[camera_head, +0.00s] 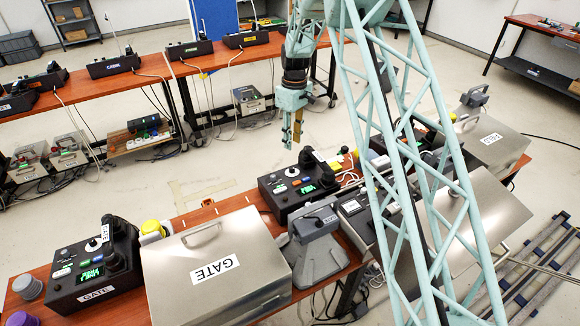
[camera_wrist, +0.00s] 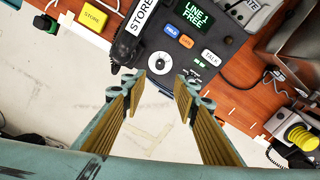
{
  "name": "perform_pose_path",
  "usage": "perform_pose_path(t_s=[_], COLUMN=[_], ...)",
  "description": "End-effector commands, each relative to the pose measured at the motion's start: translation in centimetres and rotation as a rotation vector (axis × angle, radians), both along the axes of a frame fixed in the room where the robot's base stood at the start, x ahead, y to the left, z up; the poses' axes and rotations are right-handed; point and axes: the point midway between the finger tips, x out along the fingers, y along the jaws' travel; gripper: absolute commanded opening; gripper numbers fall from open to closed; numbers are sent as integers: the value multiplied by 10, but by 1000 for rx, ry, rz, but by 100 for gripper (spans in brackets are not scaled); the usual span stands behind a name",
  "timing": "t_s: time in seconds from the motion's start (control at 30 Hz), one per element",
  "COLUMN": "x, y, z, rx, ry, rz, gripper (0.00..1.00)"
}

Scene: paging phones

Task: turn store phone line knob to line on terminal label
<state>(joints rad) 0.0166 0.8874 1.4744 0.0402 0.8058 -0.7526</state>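The store phone (camera_head: 280,200) is a black box on the front wooden bench in the head view; it also shows in the wrist view (camera_wrist: 215,70). Its handset (camera_wrist: 133,32) bears a STORE label. Its green display (camera_wrist: 195,13) reads LINE 1 FREE. The knob (camera_wrist: 160,63) is a pale dial with a dark centre, near the phone's edge in the wrist view; its pointer setting is too small to tell. My gripper (camera_wrist: 160,84) is open and empty, its fingertips either side of the knob in that view, apparently not touching it. In the head view my gripper (camera_head: 297,130) hangs beyond the phone.
A yellow STORE block (camera_wrist: 93,17) lies beside the handset. A GATE phone (camera_head: 95,268) and a metal GATE case (camera_head: 215,265) are on the same bench. A grey handset stand (camera_head: 315,250) stands close to the store phone.

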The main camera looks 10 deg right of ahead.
Motion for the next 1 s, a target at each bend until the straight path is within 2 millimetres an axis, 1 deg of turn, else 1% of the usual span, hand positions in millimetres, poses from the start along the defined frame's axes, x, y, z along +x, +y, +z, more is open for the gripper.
perform_pose_path(t_s=[0.37, 0.57, 0.77, 1.0], x=[0, 0, -1, -2], y=[0, 0, 1, 1], z=[-1, -6, -23, -52], rx=[0, 0, 0, 0], ry=[0, 1, 1, 1], rz=[0, 0, 0, 0], gripper=[28, 28, 28, 28])
